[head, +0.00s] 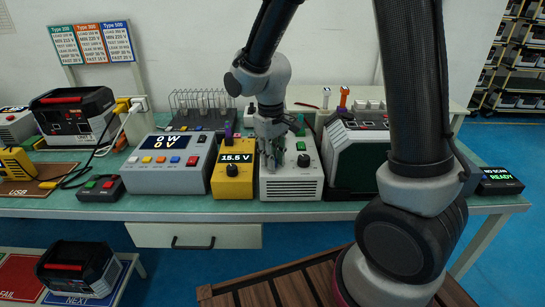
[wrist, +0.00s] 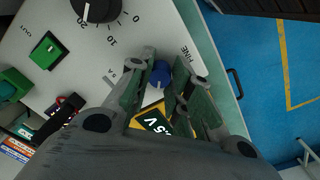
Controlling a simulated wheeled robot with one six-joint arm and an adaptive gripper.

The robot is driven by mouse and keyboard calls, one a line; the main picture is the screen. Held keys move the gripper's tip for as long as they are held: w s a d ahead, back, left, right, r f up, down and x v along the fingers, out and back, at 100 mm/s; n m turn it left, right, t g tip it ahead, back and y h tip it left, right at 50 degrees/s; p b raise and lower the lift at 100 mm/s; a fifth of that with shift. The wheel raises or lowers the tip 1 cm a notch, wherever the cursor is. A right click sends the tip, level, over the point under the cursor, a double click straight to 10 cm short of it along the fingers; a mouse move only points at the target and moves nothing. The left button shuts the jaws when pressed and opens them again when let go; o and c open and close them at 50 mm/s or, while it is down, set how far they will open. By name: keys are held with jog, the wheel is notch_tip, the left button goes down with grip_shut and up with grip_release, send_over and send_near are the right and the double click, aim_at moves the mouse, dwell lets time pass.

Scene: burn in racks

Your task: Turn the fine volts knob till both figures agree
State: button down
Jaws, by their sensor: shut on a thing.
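The fine volts knob (wrist: 158,76) is a small blue knob beside the word FINE, on the white face of the power supply (head: 308,172). My gripper (wrist: 160,85) is shut on it, with one finger on each side. In the head view my gripper (head: 271,163) is in front of the supply's left part and hides this knob. The yellow meter (head: 232,187) stands just left of the supply and its screen reads 15.5 V. Part of this screen (wrist: 152,121) shows between my fingers in the wrist view. I see no second voltage figure clearly on the supply.
The supply also has a black dial (wrist: 97,8) with a scale and a green switch (wrist: 48,50). A load box (head: 170,163) showing 0 W and 0 V stands further left. A dark-fronted unit (head: 355,160) stands close on the right.

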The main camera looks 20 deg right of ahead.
jog(key=shift+n, duration=1.9)
jog(key=c, duration=1.3)
grip_release()
jog(key=shift+o, duration=0.2)
notch_tip(320, 180, up, 12)
jog(key=shift+s+a, duration=0.15)
